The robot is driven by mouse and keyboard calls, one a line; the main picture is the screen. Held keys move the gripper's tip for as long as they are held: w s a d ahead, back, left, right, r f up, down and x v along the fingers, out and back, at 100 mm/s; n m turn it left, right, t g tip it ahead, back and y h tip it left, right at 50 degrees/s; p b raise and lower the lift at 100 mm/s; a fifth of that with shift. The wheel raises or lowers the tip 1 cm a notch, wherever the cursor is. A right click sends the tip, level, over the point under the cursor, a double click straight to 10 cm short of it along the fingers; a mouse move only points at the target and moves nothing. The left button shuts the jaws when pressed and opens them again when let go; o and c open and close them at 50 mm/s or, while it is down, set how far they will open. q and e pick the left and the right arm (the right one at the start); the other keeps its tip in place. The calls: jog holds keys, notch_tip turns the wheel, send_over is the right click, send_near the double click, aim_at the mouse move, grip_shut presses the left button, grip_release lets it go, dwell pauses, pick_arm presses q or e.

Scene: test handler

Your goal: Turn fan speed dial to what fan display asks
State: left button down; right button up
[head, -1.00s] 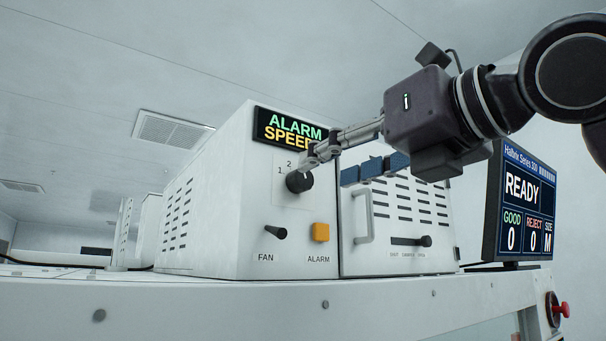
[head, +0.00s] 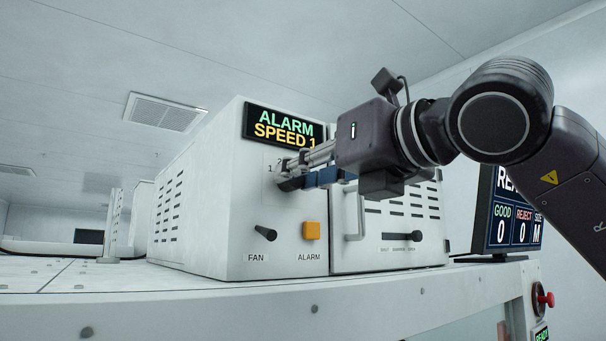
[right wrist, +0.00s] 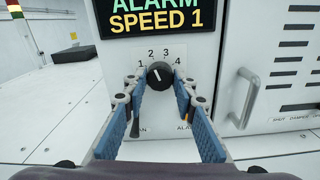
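The fan display (head: 284,125) reads ALARM and SPEED 1 and also shows in the right wrist view (right wrist: 158,22). The black fan speed dial (right wrist: 160,76) sits below it, with numbers 1 to 4 around its top. Its white mark points up and slightly left, seemingly toward 2. My left gripper is not in view.
Below the dial are the black FAN switch (head: 266,233) and the orange ALARM button (head: 311,230). A door handle (head: 356,212) and a slider (head: 405,237) are to the right. A status screen (head: 513,215) and a red knob (head: 546,299) stand farther right.

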jog(key=c, duration=0.3)
jog(key=n+b, duration=0.1)
jog(key=n, duration=0.6)
jog(key=shift+n+b, duration=0.4)
dwell(0.4)
jog(key=o, duration=1.1)
jog(key=shift+o, duration=0.2)
